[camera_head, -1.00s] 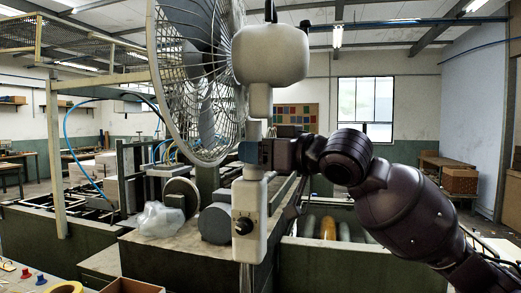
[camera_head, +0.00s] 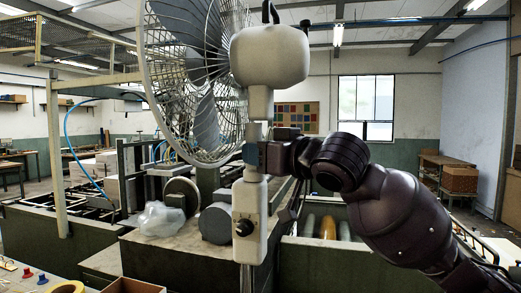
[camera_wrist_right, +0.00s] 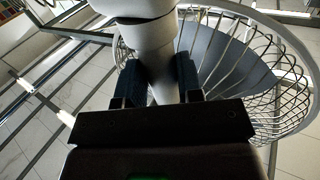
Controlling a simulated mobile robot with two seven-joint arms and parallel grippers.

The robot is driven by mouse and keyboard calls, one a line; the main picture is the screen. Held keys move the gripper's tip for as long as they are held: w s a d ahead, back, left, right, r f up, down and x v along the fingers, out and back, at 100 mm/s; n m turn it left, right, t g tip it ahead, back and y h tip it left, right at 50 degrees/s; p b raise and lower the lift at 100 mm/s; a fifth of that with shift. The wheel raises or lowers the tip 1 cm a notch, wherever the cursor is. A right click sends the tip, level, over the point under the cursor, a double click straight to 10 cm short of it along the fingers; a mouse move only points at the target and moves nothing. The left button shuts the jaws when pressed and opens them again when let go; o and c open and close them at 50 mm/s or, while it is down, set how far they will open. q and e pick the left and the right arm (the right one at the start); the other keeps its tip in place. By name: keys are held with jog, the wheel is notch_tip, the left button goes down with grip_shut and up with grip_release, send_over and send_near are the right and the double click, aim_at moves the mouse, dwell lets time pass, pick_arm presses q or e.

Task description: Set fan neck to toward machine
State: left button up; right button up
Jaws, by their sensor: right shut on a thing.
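The pedestal fan has a wire cage (camera_head: 190,75) at the left of its white motor housing (camera_head: 270,56). The white fan neck (camera_head: 259,105) runs down from the housing to the post with a black knob (camera_head: 243,227). My right gripper (camera_head: 253,153) is shut around the neck, just below the housing. In the right wrist view, the neck (camera_wrist_right: 161,75) stands between the two dark blue finger pads. The cage faces left and away over the green machine (camera_head: 330,262). My left gripper is not in view.
A crumpled clear plastic bag (camera_head: 160,219) and a grey roller (camera_head: 215,223) lie on the machine top behind the post. A cream metal frame (camera_head: 55,150) stands at the left. An open cardboard box (camera_head: 132,286) is at the bottom edge.

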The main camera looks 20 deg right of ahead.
jog(key=m+h, duration=0.1)
jog(key=m+t+h+p, duration=0.1)
jog(key=h, duration=0.1)
jog(key=m+h, duration=0.1)
jog(key=h, duration=0.1)
jog(key=shift+s+a+m+t, duration=0.15)
jog(key=shift+a+m+t, duration=0.15)
jog(key=shift+a+t, duration=0.1)
jog(key=shift+a+m+h, duration=0.1)
jog(key=shift+m+h, duration=1.5)
jog(key=shift+h, duration=1.4)
jog(key=o, duration=0.9)
jog(key=shift+s, duration=0.1)
jog(key=s, duration=0.3)
jog(key=s+a, duration=0.1)
jog(key=s, duration=0.6)
jog(key=shift+s+a, duration=0.2)
jog(key=shift+a, duration=0.15)
